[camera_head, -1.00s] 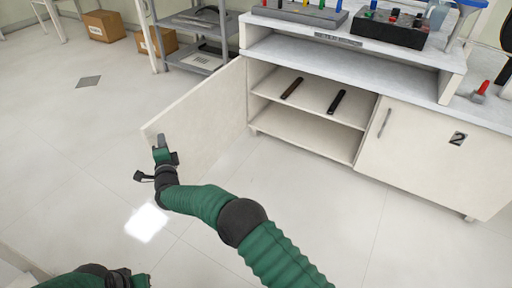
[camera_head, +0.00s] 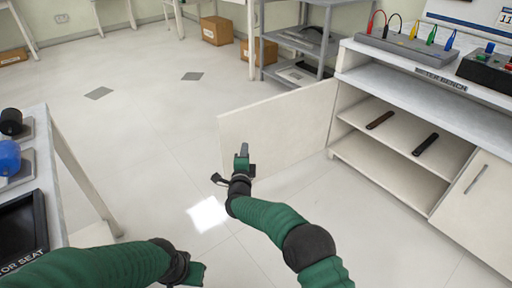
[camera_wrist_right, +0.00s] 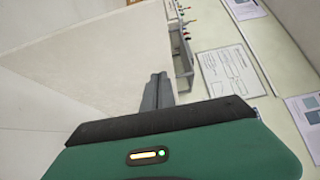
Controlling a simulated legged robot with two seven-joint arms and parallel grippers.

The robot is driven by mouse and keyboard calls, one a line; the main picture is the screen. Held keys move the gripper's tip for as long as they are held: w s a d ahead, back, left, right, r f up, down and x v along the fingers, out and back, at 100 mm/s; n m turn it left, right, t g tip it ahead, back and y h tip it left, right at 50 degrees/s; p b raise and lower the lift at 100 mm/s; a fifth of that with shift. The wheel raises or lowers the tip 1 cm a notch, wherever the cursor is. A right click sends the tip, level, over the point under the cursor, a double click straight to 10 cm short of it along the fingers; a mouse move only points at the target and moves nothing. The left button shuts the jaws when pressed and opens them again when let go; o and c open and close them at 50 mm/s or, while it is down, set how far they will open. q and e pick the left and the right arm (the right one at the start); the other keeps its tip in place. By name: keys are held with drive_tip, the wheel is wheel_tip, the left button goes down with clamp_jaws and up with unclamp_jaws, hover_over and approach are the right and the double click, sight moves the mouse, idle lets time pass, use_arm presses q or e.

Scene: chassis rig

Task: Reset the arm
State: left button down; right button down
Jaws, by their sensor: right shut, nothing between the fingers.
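My right arm is green with black joints and reaches up from the bottom of the head view. Its gripper (camera_head: 244,150) is shut and empty, in front of the open cabinet door (camera_head: 285,125). In the right wrist view the shut gripper fingers (camera_wrist_right: 157,92) point away over the green wrist housing, with the pale door panel behind to the left. My left arm lies low at the bottom left of the head view. Its end (camera_head: 190,272) shows only in part, and its fingers cannot be made out.
A table (camera_head: 62,170) with a blue item and a black tray stands at left. A grey shelf rack (camera_head: 300,45) and boxes (camera_head: 216,31) stand behind. Open floor lies between.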

drive_tip(key=s+a+p, duration=0.3)
drive_tip(key=s+a, duration=0.2)
drive_tip(key=s+d+r+n+g+y+p, duration=0.1)
drive_tip(key=s+d+r+n+g+y, duration=0.1)
drive_tip(key=s+d+n+g, duration=0.3)
drive_tip(key=s+d+r+n+g+y+p, duration=0.1)
drive_tip(key=s+d+r+n+g+p, duration=0.15)
drive_tip(key=d+n, duration=0.45)
drive_tip(key=s+d+f+n+g+h+p, duration=0.1)
drive_tip(key=s+d+n+g, duration=0.15)
drive_tip(key=s+d, duration=0.7)
drive_tip(key=s+d+f+n+g+h, duration=0.1)
drive_tip(key=s+d+g, duration=0.35)
drive_tip(key=s, duration=0.75)
drive_tip(key=s+d+n+g+h+p, duration=0.1)
drive_tip(key=s+d+n+h, duration=0.1)
drive_tip(key=s+d, duration=0.75)
drive_tip(key=w+p+v, duration=0.2)
drive_tip(key=p+v, duration=1)
drive_tip(key=w+r+p+v, duration=0.1)
drive_tip(key=w+p+v, duration=0.2)
drive_tip(key=p+v, duration=0.9)
drive_tip(key=w+p+v, duration=0.3)
drive_tip(key=p+v, duration=0.9)
drive_tip(key=p, duration=0.1)
drive_tip(key=shift+r, duration=0.65)
